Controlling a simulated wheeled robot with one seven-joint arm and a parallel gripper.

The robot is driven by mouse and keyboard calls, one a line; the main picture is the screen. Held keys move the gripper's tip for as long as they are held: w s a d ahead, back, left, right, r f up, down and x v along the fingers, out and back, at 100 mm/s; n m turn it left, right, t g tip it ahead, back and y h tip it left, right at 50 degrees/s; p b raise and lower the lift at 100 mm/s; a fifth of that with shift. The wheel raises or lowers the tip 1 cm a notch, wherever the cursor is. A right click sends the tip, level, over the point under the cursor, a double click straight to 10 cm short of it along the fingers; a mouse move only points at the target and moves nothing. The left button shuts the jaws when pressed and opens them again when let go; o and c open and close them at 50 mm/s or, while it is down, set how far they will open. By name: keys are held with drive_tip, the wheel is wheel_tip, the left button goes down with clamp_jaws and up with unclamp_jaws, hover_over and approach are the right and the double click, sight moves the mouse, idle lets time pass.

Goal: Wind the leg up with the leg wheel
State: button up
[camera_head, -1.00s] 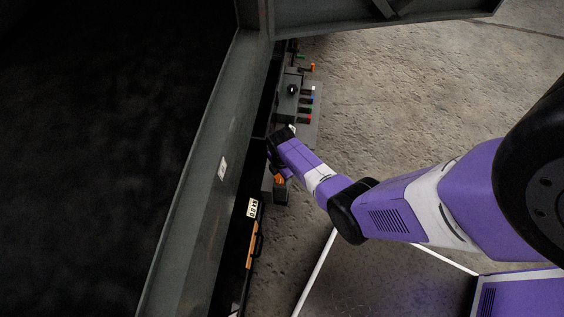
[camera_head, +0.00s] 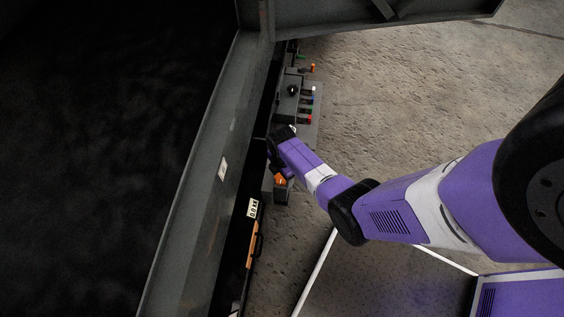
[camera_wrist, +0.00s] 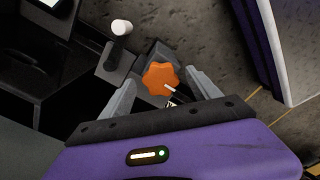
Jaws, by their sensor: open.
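The leg wheel is an orange lobed knob (camera_wrist: 161,76) with a white mark on it, seen in the wrist view just ahead of and between my fingers. It also shows in the head view as a small orange patch (camera_head: 280,179) beside the end of my arm. My gripper (camera_wrist: 160,88) is open, with one grey finger on each side of the knob. I cannot tell whether either finger touches it. In the head view my arm hides most of the fingers.
A white-tipped lever (camera_wrist: 121,28) stands left of the knob. In the head view, a panel with several coloured knobs (camera_head: 308,104) lies farther up along the wall. An orange handle (camera_head: 252,246) and a small display (camera_head: 253,208) sit below. Concrete floor is open to the right.

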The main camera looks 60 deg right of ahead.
wheel_tip(320, 180, up, 7)
drive_tip(key=shift+r+p, duration=0.1)
drive_tip(key=shift+p, duration=1.05)
